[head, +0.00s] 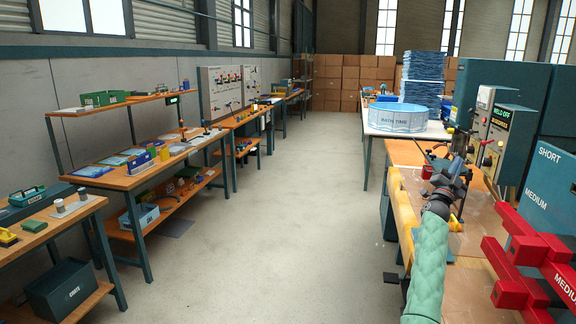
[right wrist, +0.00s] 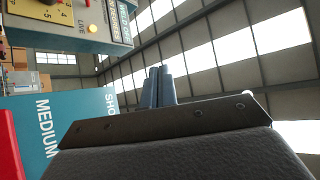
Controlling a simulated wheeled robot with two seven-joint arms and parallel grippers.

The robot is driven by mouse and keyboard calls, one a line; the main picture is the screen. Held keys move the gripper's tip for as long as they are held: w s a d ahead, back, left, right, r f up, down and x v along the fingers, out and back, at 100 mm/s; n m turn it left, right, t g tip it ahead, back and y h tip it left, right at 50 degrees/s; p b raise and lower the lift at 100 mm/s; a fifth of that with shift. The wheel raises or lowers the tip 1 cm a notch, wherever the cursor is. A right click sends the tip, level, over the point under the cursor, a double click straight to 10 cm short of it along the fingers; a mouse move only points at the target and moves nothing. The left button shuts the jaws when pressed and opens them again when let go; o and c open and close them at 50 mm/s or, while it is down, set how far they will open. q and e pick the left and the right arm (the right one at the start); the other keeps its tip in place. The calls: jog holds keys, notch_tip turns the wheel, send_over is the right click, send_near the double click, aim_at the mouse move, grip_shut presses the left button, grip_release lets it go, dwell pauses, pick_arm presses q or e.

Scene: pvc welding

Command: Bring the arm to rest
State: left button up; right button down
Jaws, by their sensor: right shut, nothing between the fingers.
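My right arm comes in from the bottom right of the head view in a green sleeve and reaches forward beside the wooden welding bench. My right gripper (head: 458,163) is at its far end, near the bench's control boxes. In the right wrist view the gripper's two blue-grey fingers (right wrist: 158,86) are together with nothing between them, and they point up toward the roof and windows. My left gripper is not in view.
A control box (head: 494,128) reading WELD OFF stands right of the gripper. Blue SHORT and MEDIUM bins (head: 551,180) and a red rack (head: 520,255) are at the right. A round BATH TIME tub (head: 400,118) sits on a table beyond. The central floor is clear.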

jog(key=w+a+f+n+t+y, duration=0.25)
jog(key=w+n+y, duration=0.35)
jog(key=y, duration=0.4)
jog(key=s+a+r+n+g+y, duration=0.3)
jog(key=s+a+r+n+y, duration=0.15)
jog(key=a+n+y, duration=0.35)
jog(key=s+a+f+n+g+y, duration=0.15)
jog(key=s+a+f+g, duration=0.25)
jog(key=s+a+f, duration=0.6)
jog(key=s+a+f+n+g, duration=0.1)
jog(key=s+a+f+g, duration=0.1)
jog(key=s+a+f, duration=0.55)
jog(key=s+a+f+n+g, duration=0.25)
jog(key=s+f, duration=0.55)
jog(key=s, duration=0.6)
jog(key=s+a+f+n+g, duration=0.1)
jog(key=s+a+f+g, duration=0.1)
jog(key=s+a+f, duration=0.7)
jog(key=s+f+g, duration=0.2)
jog(key=s+f, duration=0.3)
jog(key=s, duration=0.4)
jog(key=s+f+g, duration=0.1)
jog(key=s+f, duration=0.5)
jog(key=s, duration=0.4)
jog(key=s+a+f+g+y, duration=0.1)
jog(key=s+f, duration=0.4)
jog(key=s, duration=0.5)
jog(key=shift+f+g, duration=0.3)
jog(key=shift+g, duration=0.5)
